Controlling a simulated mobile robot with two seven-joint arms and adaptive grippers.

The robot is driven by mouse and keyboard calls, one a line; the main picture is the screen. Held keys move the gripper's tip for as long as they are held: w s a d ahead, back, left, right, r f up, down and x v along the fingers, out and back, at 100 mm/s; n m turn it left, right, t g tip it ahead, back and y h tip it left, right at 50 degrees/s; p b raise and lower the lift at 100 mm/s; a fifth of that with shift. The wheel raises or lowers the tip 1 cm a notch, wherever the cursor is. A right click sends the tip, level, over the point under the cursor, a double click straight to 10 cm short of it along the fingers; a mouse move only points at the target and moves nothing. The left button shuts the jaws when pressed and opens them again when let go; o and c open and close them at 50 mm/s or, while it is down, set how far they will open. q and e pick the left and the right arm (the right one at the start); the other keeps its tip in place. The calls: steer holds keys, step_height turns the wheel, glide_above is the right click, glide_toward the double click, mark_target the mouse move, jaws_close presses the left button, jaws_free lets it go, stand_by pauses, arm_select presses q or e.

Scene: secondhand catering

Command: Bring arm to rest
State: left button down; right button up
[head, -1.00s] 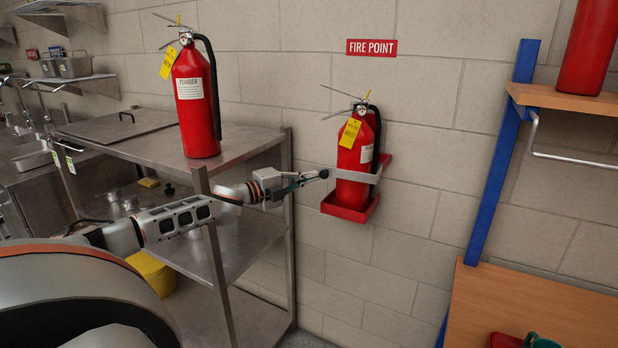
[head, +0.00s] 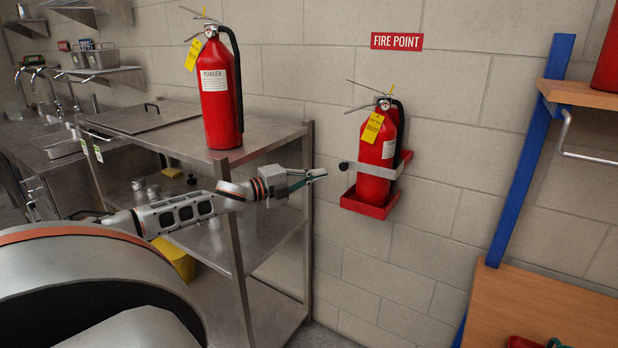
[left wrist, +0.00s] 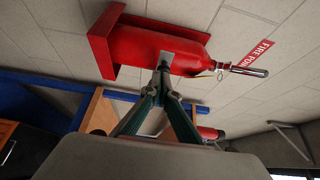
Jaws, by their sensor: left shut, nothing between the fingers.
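My left gripper (head: 317,174) is shut and empty, pointing right at the wall bracket. A gap shows between its tips and the bracket. In the left wrist view its two fingers (left wrist: 163,72) meet at their tips, with the red extinguisher beyond them. That wall extinguisher (head: 383,142) stands upright in a red bracket (head: 370,208) with a grey strap (head: 387,171) across its front. The extinguisher also shows in the left wrist view (left wrist: 150,50). My right gripper is not in view.
Another extinguisher (head: 220,100) stands on the steel shelf unit (head: 262,142), above and left of my gripper. A blue upright (head: 530,150) with a wooden shelf (head: 580,94) is at right. A FIRE POINT sign (head: 397,41) is on the wall. Bare wall lies between.

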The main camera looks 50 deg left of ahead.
arm_select(q)
steer(key=shift+v, duration=1.4)
steer(key=shift+a, duration=0.1)
